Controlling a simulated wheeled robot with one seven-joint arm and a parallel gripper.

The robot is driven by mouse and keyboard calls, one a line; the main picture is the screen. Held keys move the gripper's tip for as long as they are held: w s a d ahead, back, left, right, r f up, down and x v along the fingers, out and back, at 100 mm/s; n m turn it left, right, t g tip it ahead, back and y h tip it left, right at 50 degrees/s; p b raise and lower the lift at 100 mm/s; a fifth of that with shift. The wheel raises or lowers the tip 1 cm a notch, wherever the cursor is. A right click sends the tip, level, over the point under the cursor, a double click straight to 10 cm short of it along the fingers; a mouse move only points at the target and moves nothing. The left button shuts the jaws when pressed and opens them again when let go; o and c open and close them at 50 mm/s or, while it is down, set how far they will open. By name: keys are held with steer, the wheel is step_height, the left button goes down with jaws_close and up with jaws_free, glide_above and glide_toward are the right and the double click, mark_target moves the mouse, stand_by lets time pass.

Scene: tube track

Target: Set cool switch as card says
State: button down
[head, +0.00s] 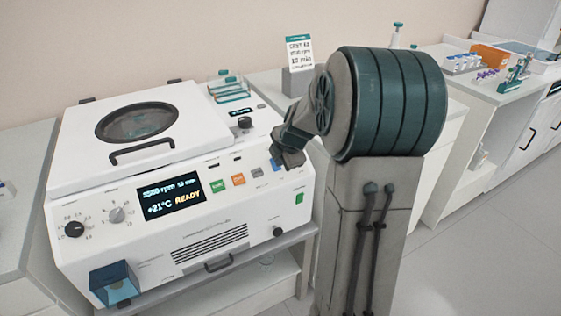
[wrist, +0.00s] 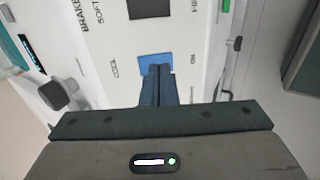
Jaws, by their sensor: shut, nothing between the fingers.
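The cool switch is a blue rocker (wrist: 146,66) on the white front panel, with the printed word COOL to its left and ON to its right in the wrist view. My gripper (wrist: 157,72) is shut and empty, its fingertips over the blue rocker and hiding part of it. Whether they touch it, and which side is pressed, I cannot tell. In the head view my gripper (head: 277,155) is at the right end of the centrifuge panel. The card (head: 299,52) stands behind; its top lines seem to give rpm and minutes, and the lower text is too small to read.
The centrifuge display (head: 172,197) shows about 3500 rpm, 12 min, +21°C and READY. Green (head: 217,186) and orange (head: 238,180) buttons and a dark grey switch (wrist: 150,9) sit near the cool switch. The lid (head: 137,128) is closed. A rack (head: 228,88) stands behind.

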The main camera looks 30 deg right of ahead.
steer(key=s+f+b+v, duration=0.1)
steer(key=s+v, duration=0.1)
steer(key=v, duration=1.1)
steer(key=shift+s, duration=0.35)
steer(key=shift+r, duration=0.15)
steer(key=s+a+m+g+p, duration=0.3)
steer(key=s+a+m+p, duration=0.4)
steer(key=s+a+m, duration=0.8)
steer(key=s+m, duration=0.1)
steer(key=m, duration=0.2)
steer(key=shift+s+a+r+m+p, duration=0.2)
steer(key=shift+s+a+m+p, duration=0.15)
steer(key=shift+s+m, duration=0.05)
